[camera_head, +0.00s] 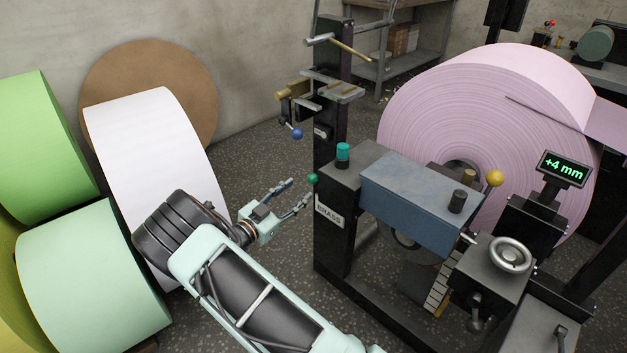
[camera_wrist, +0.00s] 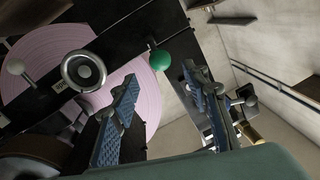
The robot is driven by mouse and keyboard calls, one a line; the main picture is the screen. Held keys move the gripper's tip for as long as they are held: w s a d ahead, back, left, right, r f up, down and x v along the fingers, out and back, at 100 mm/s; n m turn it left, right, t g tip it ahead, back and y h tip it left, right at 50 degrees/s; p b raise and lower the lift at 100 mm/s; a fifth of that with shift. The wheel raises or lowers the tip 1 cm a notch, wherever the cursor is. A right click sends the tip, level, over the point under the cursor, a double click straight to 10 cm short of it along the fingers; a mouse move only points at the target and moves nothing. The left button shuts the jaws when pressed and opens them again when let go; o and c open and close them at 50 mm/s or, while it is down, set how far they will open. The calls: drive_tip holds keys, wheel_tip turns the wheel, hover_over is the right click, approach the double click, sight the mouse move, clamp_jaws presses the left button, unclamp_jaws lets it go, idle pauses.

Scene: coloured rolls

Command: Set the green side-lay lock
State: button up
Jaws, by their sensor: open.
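A small green ball knob (camera_head: 312,179), which looks like the green side-lay lock, sits at the left edge of the dark machine stand above its "BRASS" label. In the wrist view the green ball (camera_wrist: 159,60) shows between and just beyond the fingertips. My gripper (camera_head: 299,190) is open and empty, with its fingers pointing at the knob from the left. In the wrist view my gripper (camera_wrist: 160,78) has its blue padded fingers spread either side of the ball's line. The fingers look apart from the ball; the exact gap cannot be told.
A teal knob (camera_head: 343,152) stands on top of the stand, and a blue ball (camera_head: 297,134) hangs off the post. A large pink roll (camera_head: 480,100) and a handwheel (camera_head: 510,254) are at right. A display (camera_head: 564,168) reads +4 mm. Paper rolls (camera_head: 150,140) stand at left.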

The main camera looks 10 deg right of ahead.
sight(309, 181)
drive_tip(key=b+x, duration=0.1)
drive_tip(key=x, duration=0.7)
drive_tip(key=shift+w+d, duration=0.25)
drive_tip(key=shift+w, duration=0.05)
clamp_jaws()
